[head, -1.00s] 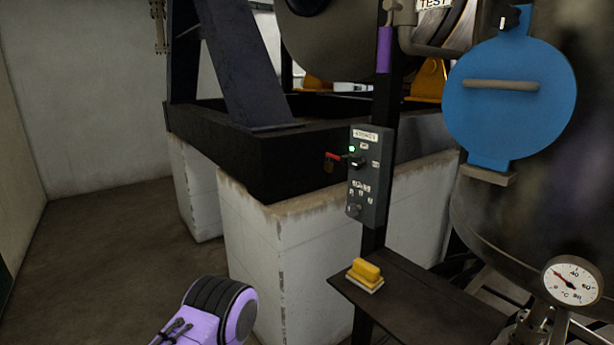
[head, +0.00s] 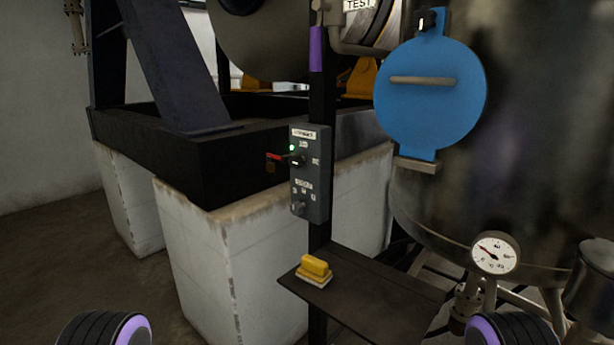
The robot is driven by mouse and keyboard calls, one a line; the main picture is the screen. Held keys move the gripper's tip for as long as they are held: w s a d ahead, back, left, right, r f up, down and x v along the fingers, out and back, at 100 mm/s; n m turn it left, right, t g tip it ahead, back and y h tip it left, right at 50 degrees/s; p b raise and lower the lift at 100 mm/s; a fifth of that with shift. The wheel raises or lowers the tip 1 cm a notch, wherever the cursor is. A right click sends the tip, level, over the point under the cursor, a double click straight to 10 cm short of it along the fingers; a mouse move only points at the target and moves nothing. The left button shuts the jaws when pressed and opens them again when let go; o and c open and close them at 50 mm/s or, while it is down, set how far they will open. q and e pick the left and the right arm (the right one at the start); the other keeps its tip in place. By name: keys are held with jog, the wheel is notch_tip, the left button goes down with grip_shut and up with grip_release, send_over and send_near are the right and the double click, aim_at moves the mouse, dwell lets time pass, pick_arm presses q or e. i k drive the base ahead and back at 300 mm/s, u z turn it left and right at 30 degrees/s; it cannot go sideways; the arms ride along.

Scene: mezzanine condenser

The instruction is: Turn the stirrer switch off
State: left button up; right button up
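A grey control box (head: 311,174) is mounted on a dark upright post in the middle of the head view. Its upper part has a label plate, a lit green lamp (head: 292,148) and a dark rotary switch (head: 297,160). A second knob (head: 299,208) sits near its lower end. The lettering is too small to read, so I cannot tell which switch is the stirrer's. Purple and black parts of my two arms show at the bottom left and bottom right edges. Neither gripper's fingers are in view, and nothing of mine touches the box.
A dark shelf (head: 370,302) juts out below the box, with a yellow-handled block (head: 314,269) on it. A red-handled part (head: 274,156) sticks out left of the box. A metal vessel with a blue round cover (head: 430,115) and a dial gauge (head: 495,253) stands right. White plinths (head: 200,260) stand left.

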aim_at(295, 161)
jog(key=k, duration=0.6)
jog(key=u, duration=0.55)
jog(key=i, duration=1.2)
jog(key=z, duration=0.7)
